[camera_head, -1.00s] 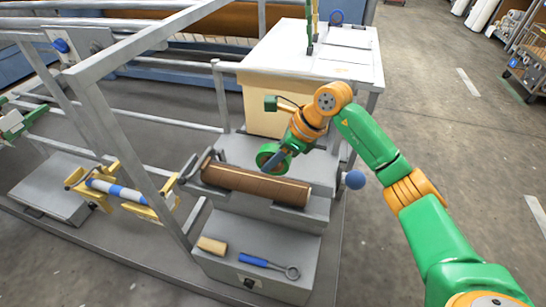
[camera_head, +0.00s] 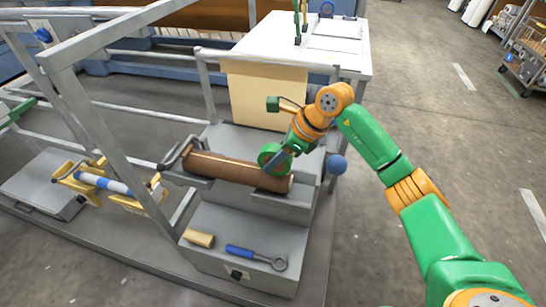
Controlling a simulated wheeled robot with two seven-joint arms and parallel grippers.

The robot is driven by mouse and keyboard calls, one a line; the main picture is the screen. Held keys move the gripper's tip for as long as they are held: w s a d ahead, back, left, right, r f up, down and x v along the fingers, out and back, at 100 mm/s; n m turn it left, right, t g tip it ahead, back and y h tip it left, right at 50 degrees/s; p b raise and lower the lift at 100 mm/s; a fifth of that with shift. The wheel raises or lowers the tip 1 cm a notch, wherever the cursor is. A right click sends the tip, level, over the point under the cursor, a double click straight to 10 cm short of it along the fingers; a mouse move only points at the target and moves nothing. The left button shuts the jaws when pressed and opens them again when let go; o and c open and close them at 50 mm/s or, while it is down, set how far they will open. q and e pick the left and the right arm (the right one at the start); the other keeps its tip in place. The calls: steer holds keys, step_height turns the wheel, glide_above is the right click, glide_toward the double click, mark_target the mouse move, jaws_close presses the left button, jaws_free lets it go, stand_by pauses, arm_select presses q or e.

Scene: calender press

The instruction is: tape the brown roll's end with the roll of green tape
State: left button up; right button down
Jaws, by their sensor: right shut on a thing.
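The brown roll (camera_head: 222,168) lies on its side in a grey cradle on the stepped grey stand, in the middle of the view. My right gripper (camera_head: 279,162) is shut on the roll of green tape (camera_head: 268,154). The tape roll is at the right part of the brown roll, overlapping it in the picture; I cannot tell for certain whether they touch. The gripper and tape hide part of the brown roll's right end. My left gripper is not clearly in view; only a bit of green shows at the far left edge.
A wrench with a blue handle (camera_head: 242,252) and a small tan block (camera_head: 199,238) lie on the lower step. A blue ball knob (camera_head: 336,165) sticks out at right. Grey frame rails stand at left. A white-topped table (camera_head: 300,58) stands behind.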

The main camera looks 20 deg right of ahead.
mark_target(259, 157)
steer(key=shift+a, duration=0.1)
steer(key=shift+f, duration=0.2)
stand_by(0.4)
steer(key=shift+w+a, duration=0.35)
steer(key=shift+a, duration=0.1)
steer(key=shift+a, duration=0.1)
steer(key=shift+w+a, duration=0.2)
steer(key=shift+a, duration=0.15)
steer(key=shift+w+a+r, duration=0.1)
steer(key=shift+w+a, duration=0.2)
steer(key=shift+a, duration=0.05)
steer(key=shift+w+a, duration=0.1)
steer(key=shift+w, duration=0.05)
